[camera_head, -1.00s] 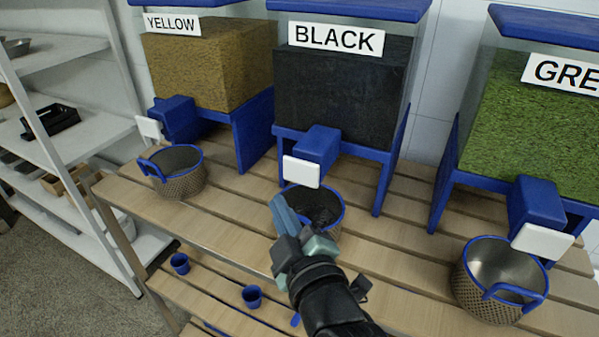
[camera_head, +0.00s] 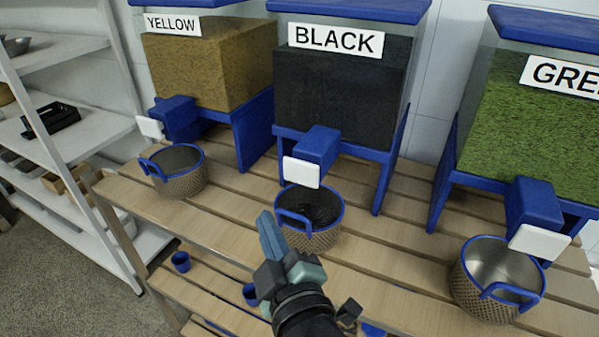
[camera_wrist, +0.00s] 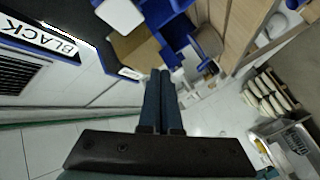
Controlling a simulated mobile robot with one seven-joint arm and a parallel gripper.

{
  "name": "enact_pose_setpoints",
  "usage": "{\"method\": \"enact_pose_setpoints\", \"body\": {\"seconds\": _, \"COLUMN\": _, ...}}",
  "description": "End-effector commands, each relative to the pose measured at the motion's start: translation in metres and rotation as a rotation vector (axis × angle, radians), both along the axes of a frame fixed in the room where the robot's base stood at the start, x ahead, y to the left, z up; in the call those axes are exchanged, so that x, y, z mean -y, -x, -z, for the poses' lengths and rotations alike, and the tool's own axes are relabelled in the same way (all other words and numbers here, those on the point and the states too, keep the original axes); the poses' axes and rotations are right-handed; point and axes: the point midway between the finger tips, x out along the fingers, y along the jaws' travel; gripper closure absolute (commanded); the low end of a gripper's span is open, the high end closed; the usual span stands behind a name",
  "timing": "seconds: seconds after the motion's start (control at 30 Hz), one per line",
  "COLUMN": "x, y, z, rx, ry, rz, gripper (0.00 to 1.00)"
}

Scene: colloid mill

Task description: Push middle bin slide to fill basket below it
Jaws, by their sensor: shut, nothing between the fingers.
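The middle bin (camera_head: 340,95), labelled BLACK, holds dark material. Its blue chute has a white slide plate (camera_head: 301,172) at the front. The middle basket (camera_head: 311,236) stands below that plate, wicker with a blue rim and handle, and dark material shows inside it. My gripper (camera_head: 268,232) is shut and empty, in front of the basket at its left side, below the slide plate. In the wrist view the closed fingers (camera_wrist: 159,98) are together, and the BLACK label (camera_wrist: 40,37) shows at the upper left.
The YELLOW bin (camera_head: 208,68) with its basket (camera_head: 177,176) stands left. The green bin (camera_head: 535,115) with its basket (camera_head: 473,283) stands right. The slatted wooden table (camera_head: 390,262) has free room between baskets. White shelves (camera_head: 85,140) stand at far left.

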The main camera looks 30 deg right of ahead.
Motion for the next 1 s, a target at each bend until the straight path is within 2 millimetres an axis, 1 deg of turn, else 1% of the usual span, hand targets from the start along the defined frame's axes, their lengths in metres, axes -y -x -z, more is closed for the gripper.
{"method": "enact_pose_setpoints", "body": {"seconds": 0.13, "x": 0.001, "y": -0.001, "z": 0.0, "rx": 0.0, "ry": -0.001, "rz": 0.0, "gripper": 1.0}}
{"method": "enact_pose_setpoints", "body": {"seconds": 0.23, "x": 0.006, "y": -0.005, "z": 0.001, "rx": 0.0, "ry": -0.002, "rz": 0.001, "gripper": 1.0}}
{"method": "enact_pose_setpoints", "body": {"seconds": 0.7, "x": 0.055, "y": -0.043, "z": 0.002, "rx": 0.002, "ry": -0.003, "rz": 0.003, "gripper": 1.0}}
{"method": "enact_pose_setpoints", "body": {"seconds": 0.83, "x": 0.064, "y": -0.05, "z": 0.001, "rx": 0.001, "ry": -0.002, "rz": 0.002, "gripper": 1.0}}
{"method": "enact_pose_setpoints", "body": {"seconds": 1.0, "x": 0.069, "y": -0.054, "z": 0.0, "rx": 0.001, "ry": 0.0, "rz": 0.001, "gripper": 1.0}}
